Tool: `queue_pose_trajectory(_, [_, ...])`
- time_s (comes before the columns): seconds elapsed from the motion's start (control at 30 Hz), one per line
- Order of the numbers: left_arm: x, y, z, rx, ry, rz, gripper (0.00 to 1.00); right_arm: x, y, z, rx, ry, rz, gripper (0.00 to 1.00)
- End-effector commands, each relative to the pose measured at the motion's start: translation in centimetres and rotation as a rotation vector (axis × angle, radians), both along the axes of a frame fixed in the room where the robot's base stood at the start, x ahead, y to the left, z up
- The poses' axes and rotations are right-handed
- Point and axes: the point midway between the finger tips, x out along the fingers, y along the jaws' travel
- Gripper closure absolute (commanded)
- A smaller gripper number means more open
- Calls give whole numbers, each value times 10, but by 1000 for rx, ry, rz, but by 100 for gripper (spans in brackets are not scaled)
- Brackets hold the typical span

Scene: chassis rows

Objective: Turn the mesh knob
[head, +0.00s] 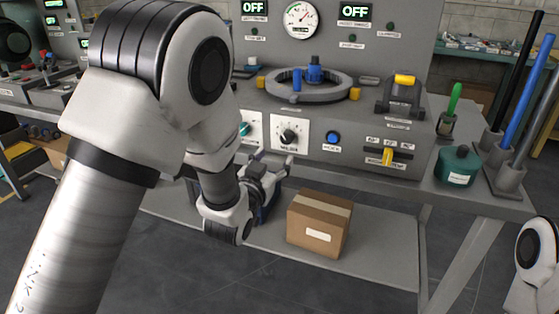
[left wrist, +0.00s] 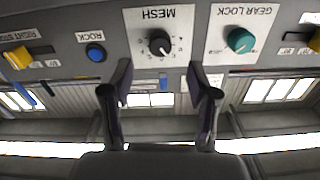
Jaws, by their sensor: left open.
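The mesh knob (head: 288,136) is a round black knob on a white plate on the front panel of the grey bench console. In the left wrist view the picture is upside down, and the knob (left wrist: 159,42) sits under the word MESH with tick marks around it. My left gripper (head: 272,164) is just below and in front of the plate in the head view. In the left wrist view its two fingers (left wrist: 159,72) are apart with nothing between them, pointing towards the panel with the knob between and beyond their tips. My right gripper is out of view.
A teal gear lock knob (left wrist: 240,40) and a blue button (head: 333,137) flank the mesh plate. A yellow-handled slider (head: 387,156) is further right. A cardboard box (head: 319,224) stands on the lower shelf. A grey ring with blue pegs (head: 307,84) lies on top.

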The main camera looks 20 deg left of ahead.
Motion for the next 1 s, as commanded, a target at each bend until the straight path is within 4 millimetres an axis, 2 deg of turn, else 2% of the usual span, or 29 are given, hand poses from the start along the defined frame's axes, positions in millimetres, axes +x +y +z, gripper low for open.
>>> queue_pose_trajectory(0.17, [15, 0, 5, -1, -12, 1, 40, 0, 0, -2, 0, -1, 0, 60])
queue_pose_trajectory(0.4, [61, -2, 4, -1, -11, 1, 40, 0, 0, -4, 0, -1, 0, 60])
queue_pose_trajectory(0.5, [73, -2, 3, 0, -9, 1, 40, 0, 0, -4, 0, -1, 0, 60])
queue_pose_trajectory(0.77, [78, -2, 4, 0, -8, 0, 40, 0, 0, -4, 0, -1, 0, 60])
queue_pose_trajectory(0.8, [78, -2, 4, 0, -8, 0, 44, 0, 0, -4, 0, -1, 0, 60])
queue_pose_trajectory(0.97, [78, -2, 4, 0, -8, 0, 100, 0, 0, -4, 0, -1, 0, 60])
queue_pose_trajectory(1.0, [78, -2, 4, 0, -8, 0, 100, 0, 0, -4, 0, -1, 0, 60])
